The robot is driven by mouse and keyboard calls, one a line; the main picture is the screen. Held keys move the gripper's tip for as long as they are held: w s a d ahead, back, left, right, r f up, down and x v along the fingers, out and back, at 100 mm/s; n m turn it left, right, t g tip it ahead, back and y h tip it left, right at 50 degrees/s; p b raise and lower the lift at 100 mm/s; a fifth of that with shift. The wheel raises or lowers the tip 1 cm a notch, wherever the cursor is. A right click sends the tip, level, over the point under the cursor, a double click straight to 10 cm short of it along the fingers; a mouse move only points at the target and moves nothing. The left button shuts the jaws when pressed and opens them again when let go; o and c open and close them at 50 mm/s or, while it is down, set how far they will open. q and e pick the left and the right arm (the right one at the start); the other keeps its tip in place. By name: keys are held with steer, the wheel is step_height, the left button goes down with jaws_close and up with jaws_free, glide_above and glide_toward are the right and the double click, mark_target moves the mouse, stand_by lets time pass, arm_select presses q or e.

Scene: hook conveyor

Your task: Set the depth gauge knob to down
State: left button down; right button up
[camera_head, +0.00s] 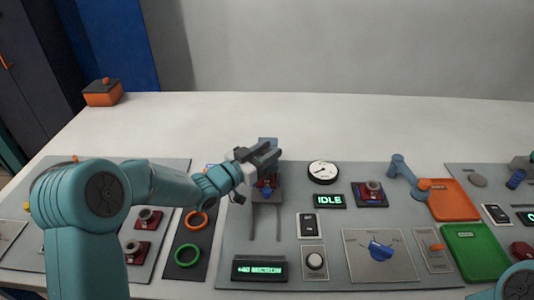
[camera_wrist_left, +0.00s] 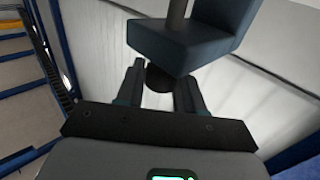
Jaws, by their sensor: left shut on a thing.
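My left gripper (camera_head: 268,157) reaches in from the left over the panel, at a small upright device with a blue-grey block (camera_head: 268,142) on top. In the left wrist view, my left gripper's two fingers (camera_wrist_left: 160,92) stand on either side of a dark round knob (camera_wrist_left: 160,77) and are shut on it. The knob sits by a blue-grey block (camera_wrist_left: 195,40) with a post rising from it. I take this device for the depth gauge. The knob is hidden by the gripper in the head view. My right gripper is not in view.
A round white dial (camera_head: 323,172) and an IDLE display (camera_head: 329,201) are right of the device. The table behind the panel is clear, apart from an orange box (camera_head: 103,94).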

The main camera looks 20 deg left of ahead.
arm_select(q)
steer(key=c, duration=0.8)
jaws_free()
steer(key=shift+f, duration=0.35)
steer(key=shift+r, duration=0.15)
steer(key=b+v, duration=0.1)
steer(key=v, duration=1.5)
steer(key=shift+b, duration=0.35)
steer(key=shift+s+a+r, duration=0.1)
steer(key=shift+s, duration=0.1)
